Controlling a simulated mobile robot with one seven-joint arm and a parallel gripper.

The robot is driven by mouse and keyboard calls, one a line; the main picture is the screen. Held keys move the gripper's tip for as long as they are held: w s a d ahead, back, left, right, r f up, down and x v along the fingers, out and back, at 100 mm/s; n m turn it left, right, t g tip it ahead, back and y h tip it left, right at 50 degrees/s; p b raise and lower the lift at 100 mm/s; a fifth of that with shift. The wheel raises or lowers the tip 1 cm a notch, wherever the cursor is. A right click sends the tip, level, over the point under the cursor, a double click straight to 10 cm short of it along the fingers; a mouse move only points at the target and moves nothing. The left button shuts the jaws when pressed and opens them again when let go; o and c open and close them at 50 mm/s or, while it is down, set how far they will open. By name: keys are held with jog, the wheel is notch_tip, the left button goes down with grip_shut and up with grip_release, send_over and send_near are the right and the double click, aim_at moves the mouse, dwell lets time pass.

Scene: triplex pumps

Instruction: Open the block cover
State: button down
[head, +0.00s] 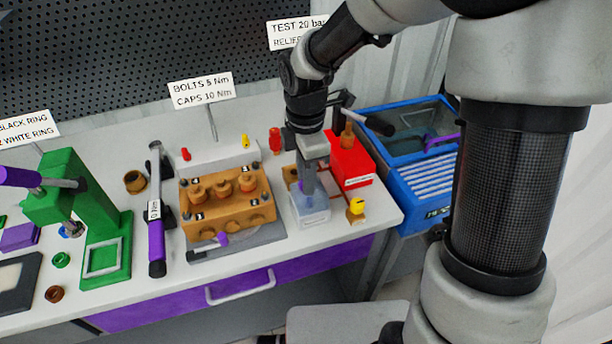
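A brown block (227,205) with several round caps on top and dark bolts at its corners sits on a grey plate (262,235) on the bench. I cannot tell which part of it, if any, is a cover. My gripper (309,190) points down at a small pale blue, box-like piece (311,212) to the right of the block. A small purple part shows beside the fingers. The fingers overlap the top of the pale piece; I cannot tell whether they touch it or whether they are open.
A red box (348,162) with a black-handled lever stands just right and behind my gripper. A yellow-topped fitting (356,208) is near the bench's right edge. A purple-handled torque wrench (156,225) and a green press (98,225) stand left. A blue bin (425,190) is beyond the bench.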

aim_at(323, 188)
jog(key=shift+d+r+y+p, duration=0.45)
jog(key=shift+r+p, duration=0.15)
jog(key=shift+p, duration=0.8)
jog(key=shift+w+d+r+g+y+p, duration=0.1)
jog(key=shift+d+r+g+y+p, duration=0.15)
jog(key=shift+p, duration=0.7)
jog(key=shift+w+d+g+y+p, duration=0.25)
jog(key=shift+d+y+p, duration=0.5)
jog(key=shift+p, duration=0.45)
jog(key=shift+w+d+f+y+p, duration=0.2)
jog(key=shift+d+y+p, duration=0.35)
jog(key=shift+y, duration=0.3)
